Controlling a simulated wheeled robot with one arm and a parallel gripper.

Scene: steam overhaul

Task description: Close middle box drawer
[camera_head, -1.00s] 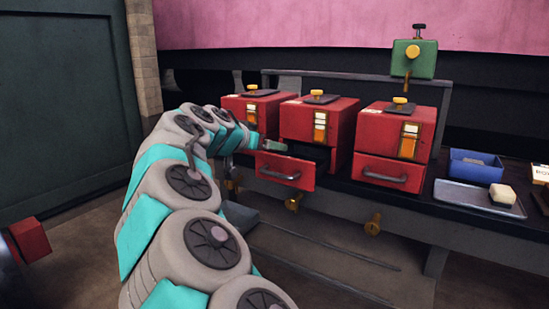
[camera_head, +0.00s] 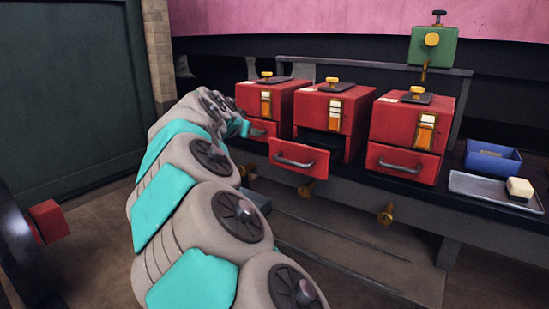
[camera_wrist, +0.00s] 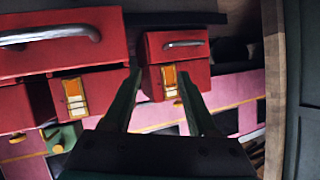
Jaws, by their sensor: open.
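Three red boxes stand in a row on a dark bench. The middle box (camera_head: 325,106) has its drawer (camera_head: 299,158) pulled out, with a dark gap behind the front and a grey bar handle (camera_head: 295,162). My gripper (camera_head: 257,131) is left of this drawer, in front of the left box (camera_head: 270,98). In the wrist view, which looks upside down, my open, empty gripper (camera_wrist: 160,75) points at the left box (camera_wrist: 178,78). The open drawer (camera_wrist: 60,45) looms at the left there, apart from the fingers.
The right box (camera_head: 410,127) has its drawer shut. A blue bin (camera_head: 492,158) and a metal tray (camera_head: 480,187) with a pale block (camera_head: 520,188) lie at the right. Brass valves (camera_head: 385,214) stick out below the bench edge. Floor in front is clear.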

